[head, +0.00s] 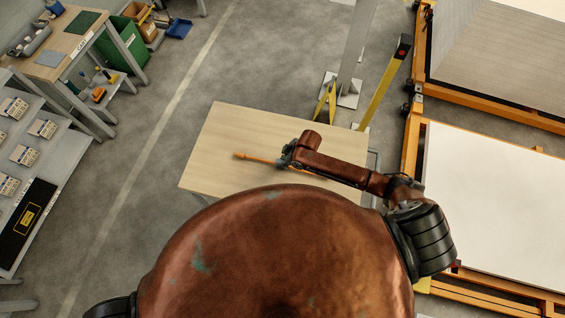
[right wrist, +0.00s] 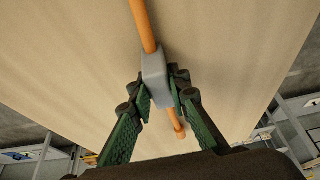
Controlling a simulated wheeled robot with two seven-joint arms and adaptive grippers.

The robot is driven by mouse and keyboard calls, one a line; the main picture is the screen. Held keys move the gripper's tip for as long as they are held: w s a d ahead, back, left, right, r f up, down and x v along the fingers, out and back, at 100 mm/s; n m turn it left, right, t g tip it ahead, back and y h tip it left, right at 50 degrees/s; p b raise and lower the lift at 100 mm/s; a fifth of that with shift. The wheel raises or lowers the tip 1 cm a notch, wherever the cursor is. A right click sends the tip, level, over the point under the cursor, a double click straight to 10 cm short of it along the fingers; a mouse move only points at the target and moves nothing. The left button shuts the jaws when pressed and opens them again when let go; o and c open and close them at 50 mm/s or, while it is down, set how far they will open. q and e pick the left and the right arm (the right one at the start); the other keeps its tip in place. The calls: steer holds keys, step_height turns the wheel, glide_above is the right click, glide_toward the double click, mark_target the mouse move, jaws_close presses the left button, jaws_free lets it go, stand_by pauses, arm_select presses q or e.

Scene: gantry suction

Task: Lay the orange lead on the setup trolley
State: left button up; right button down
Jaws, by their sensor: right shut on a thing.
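The setup trolley (head: 225,130) shows in the head view as a pale wooden top in the middle of the floor. Its near part is hidden behind my body. The orange lead (head: 251,157) is a thin orange stick-like piece over this top. My right gripper (head: 287,158) is above the trolley top and shut on the lead. In the right wrist view, the green-padded fingers close on the grey block (right wrist: 154,70) around the lead (right wrist: 142,22). The wooden top (right wrist: 75,60) fills the background there. I cannot tell whether the lead touches it. My left gripper is out of view.
A yellow post (head: 384,82) stands just behind the trolley's right side. Orange-framed racks with pale sheets (head: 500,200) are at the right. A grey bench (head: 50,155) with small cards stands at the left. The trolley top left of the lead is bare.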

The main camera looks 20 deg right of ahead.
steer(key=shift+f, duration=0.15)
steer(key=c, duration=1.8)
jaws_free()
steer(key=v, duration=1.2)
steer(key=shift+s, duration=0.1)
steer(key=shift+d, duration=0.1)
